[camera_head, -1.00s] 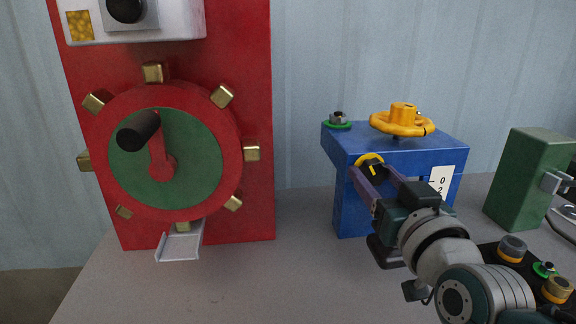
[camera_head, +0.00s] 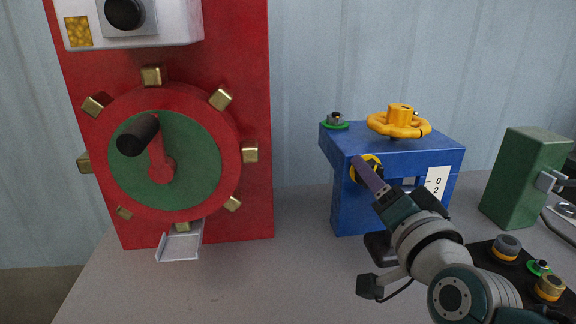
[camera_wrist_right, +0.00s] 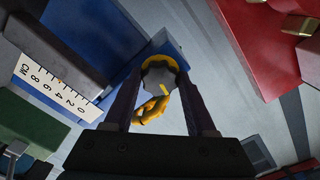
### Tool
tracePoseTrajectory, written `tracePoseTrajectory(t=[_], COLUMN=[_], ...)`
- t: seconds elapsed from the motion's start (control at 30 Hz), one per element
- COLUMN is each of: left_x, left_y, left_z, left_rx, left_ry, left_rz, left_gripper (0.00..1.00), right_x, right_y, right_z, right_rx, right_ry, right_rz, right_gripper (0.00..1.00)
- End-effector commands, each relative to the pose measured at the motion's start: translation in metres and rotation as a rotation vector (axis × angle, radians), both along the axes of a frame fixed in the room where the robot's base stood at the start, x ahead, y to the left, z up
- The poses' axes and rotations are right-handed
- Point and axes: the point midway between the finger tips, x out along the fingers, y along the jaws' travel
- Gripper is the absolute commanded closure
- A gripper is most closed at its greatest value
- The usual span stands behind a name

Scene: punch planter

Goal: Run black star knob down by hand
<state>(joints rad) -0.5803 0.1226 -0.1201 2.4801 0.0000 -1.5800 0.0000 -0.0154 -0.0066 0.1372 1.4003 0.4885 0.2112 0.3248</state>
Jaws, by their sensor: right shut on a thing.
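The black star knob (camera_wrist_right: 158,78) sits in front of a yellow ring (camera_head: 378,162) on the front face of the blue block (camera_head: 350,208). In the right wrist view its face looks dark grey with a yellow mark. My right gripper (camera_wrist_right: 158,86) is shut on the knob, with a purple finger on each side of it. In the head view the right gripper (camera_head: 361,164) hides most of the knob, and one finger shows edge-on. My left gripper is not in view.
A yellow handwheel (camera_head: 400,122) and a green-ringed nut (camera_head: 335,121) top the blue block. A white scale (camera_head: 437,184) is beside the knob. A green block (camera_head: 525,180) stands right. A red panel (camera_head: 255,60) with a wheel stands left. The grey table (camera_head: 290,270) between is clear.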

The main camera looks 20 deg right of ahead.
Motion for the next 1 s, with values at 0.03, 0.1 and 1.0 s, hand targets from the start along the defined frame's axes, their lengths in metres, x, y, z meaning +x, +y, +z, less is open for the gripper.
tracePoseTrajectory(t=[0.03,0.1,1.0], left_x=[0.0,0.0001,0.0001], left_y=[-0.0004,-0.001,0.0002], left_z=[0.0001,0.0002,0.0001], left_rx=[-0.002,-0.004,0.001], left_ry=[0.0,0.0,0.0], left_rz=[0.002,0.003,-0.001], left_gripper=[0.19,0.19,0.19], right_x=[-0.0001,-0.0001,-0.0001], right_y=[0.0001,0.0001,0.0001], right_z=[-0.0001,-0.0001,-0.0001], right_rx=[0.011,0.024,0.042], right_ry=[-0.003,-0.006,-0.01], right_rz=[0.0,0.0,0.0], right_gripper=[0.99,0.99,0.14])
